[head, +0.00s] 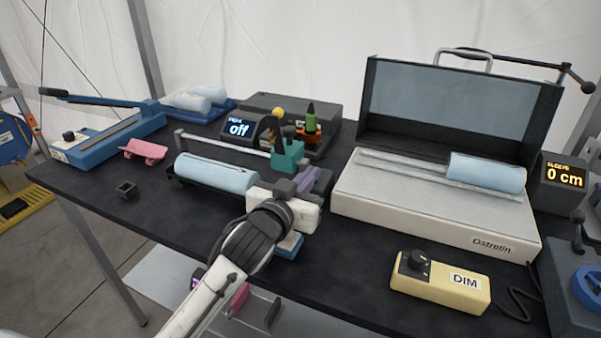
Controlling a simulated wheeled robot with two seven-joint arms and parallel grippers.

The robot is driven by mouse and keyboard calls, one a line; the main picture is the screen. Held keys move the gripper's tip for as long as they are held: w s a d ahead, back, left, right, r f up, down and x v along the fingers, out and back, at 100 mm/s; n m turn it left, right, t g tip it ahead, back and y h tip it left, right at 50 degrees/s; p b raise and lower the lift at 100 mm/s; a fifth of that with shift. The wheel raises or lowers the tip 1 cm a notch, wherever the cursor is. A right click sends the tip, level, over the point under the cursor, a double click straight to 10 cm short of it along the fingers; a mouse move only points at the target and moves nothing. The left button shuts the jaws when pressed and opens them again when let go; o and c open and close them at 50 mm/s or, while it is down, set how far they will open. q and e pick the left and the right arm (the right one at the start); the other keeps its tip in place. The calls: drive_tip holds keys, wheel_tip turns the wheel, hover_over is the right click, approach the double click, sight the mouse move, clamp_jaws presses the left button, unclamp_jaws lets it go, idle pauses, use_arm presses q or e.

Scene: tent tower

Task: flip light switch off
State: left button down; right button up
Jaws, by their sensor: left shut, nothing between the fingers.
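My right gripper is not in view.
A light-blue roll (215,172) and a teal block (288,156) are near my left gripper. A black cable lies right of the DIM box.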

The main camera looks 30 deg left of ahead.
use_arm(q)
drive_tip(key=shift+s+d+f, duration=0.15)
drive_tip(key=shift+d+f, duration=0.05)
drive_tip(key=shift+f, duration=0.9)
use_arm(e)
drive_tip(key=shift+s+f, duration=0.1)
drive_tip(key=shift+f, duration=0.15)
use_arm(q)
drive_tip(key=shift+r+p, duration=0.45)
drive_tip(key=shift+p, duration=0.05)
wheel_tip(320, 180, up, 5)
drive_tip(key=p, duration=0.4)
drive_tip(key=s, duration=0.3)
drive_tip(key=s+b, duration=0.1)
drive_tip(key=s, duration=0.6)
drive_tip(key=shift+s+d+r, duration=0.2)
drive_tip(key=shift+s+r, duration=0.05)
drive_tip(key=shift+r, duration=0.15)
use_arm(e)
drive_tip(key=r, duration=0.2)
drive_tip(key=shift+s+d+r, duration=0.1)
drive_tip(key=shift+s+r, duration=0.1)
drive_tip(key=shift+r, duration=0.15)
